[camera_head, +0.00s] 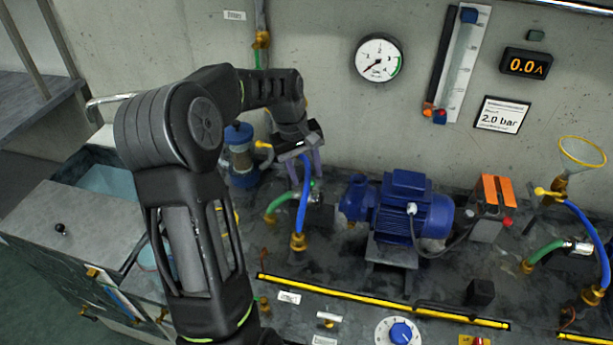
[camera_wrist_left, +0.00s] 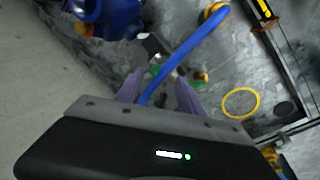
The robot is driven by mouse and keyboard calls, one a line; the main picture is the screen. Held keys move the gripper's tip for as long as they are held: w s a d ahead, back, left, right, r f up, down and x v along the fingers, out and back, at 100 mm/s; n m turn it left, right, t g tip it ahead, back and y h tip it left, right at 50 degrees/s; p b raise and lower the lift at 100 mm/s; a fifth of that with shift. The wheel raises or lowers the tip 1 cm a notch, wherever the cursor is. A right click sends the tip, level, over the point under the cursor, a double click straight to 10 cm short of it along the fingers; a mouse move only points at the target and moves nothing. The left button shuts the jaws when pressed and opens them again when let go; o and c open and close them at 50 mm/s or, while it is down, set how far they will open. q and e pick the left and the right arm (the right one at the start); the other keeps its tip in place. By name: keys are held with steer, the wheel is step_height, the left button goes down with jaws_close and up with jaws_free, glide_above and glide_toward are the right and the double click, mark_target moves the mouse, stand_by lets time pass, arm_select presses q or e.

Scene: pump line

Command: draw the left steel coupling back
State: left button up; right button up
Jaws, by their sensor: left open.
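The left steel coupling (camera_head: 316,198) sits low on the bench beside the green hose (camera_head: 276,203), left of the pump, partly hidden by the blue hose and the gripper. My left gripper (camera_head: 306,182) is above it, fingers pointing down, open and empty. In the left wrist view the left gripper (camera_wrist_left: 160,90) has its fingers apart, with the blue hose (camera_wrist_left: 185,45) passing across the space between them. Small steel and green parts show beyond the fingertips, partly covered. I cannot tell whether the fingers touch the hose. My right gripper is not in view.
The blue pump motor (camera_head: 412,205) stands right of the gripper. A blue-capped filter (camera_head: 240,155) stands close on its left. A second steel coupling (camera_head: 580,247) with hoses is at far right. A yellow strip (camera_head: 380,300) runs along the bench front.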

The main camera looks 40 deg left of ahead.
arm_select(q)
steer(key=r, duration=0.3)
steer(key=s+r, duration=0.1)
steer(key=r, duration=0.1)
steer(key=shift+a+r, duration=0.25)
